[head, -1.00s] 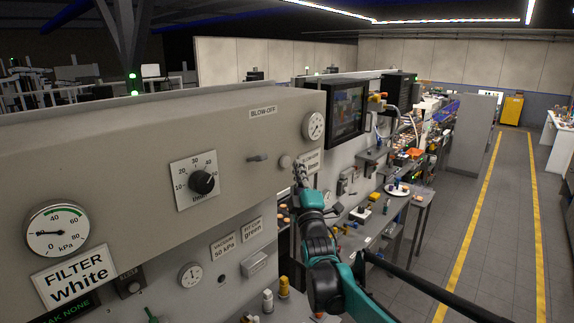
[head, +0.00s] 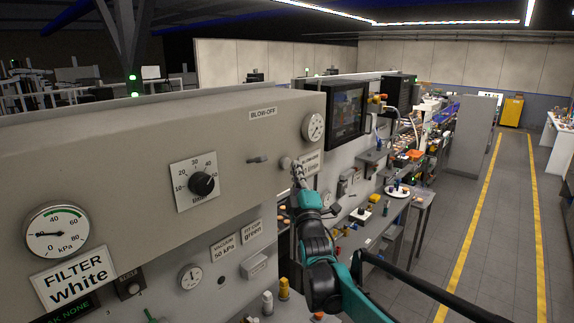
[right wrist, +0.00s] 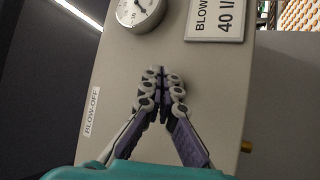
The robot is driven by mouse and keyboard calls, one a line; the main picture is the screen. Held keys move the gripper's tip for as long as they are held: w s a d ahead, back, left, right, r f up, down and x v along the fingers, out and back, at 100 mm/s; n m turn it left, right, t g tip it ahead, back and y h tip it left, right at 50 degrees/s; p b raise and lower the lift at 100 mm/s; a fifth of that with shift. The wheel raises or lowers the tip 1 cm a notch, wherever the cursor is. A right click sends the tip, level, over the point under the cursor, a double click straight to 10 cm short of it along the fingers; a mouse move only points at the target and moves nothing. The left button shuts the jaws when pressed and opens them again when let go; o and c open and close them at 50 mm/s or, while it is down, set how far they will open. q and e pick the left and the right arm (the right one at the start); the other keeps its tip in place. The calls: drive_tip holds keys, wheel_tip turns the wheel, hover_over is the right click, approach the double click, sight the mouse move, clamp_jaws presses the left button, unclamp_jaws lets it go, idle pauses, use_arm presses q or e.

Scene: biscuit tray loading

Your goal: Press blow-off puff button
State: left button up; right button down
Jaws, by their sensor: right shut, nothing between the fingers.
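The round grey button (head: 285,162) sits on the front of the beige panel housing, right of a small lever (head: 257,159) and below the BLOW-OFF label (head: 263,114). My right gripper (head: 297,166) is shut and empty, its fingertips just right of the button and partly overlapping its edge. In the right wrist view the closed fingertips (right wrist: 162,78) are in front of the panel face, and the button is hidden there. I cannot tell whether they touch it. My left gripper is not in view.
A gauge (head: 313,127) is on the panel above the gripper, with a white flow plate (right wrist: 216,18) beside it in the wrist view. A dial (head: 202,183) is left of the lever. A monitor (head: 347,109) and benches stand beyond. The floor aisle at right is clear.

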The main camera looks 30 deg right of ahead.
drive_tip(key=shift+w, duration=0.15)
idle(0.5)
drive_tip(key=shift+w+a, duration=0.15)
drive_tip(key=shift+w, duration=0.1)
drive_tip(key=shift+w+a, duration=0.2)
drive_tip(key=shift+w, duration=0.25)
idle(0.7)
idle(0.4)
drive_tip(key=shift+s+d, duration=0.35)
drive_tip(key=shift+s, duration=0.55)
drive_tip(key=shift+s+d, duration=0.3)
drive_tip(key=shift+s, duration=0.45)
drive_tip(key=shift+s+d, duration=0.35)
drive_tip(key=shift+s, duration=0.4)
drive_tip(key=shift+s+d, duration=0.3)
drive_tip(key=shift+s, duration=0.45)
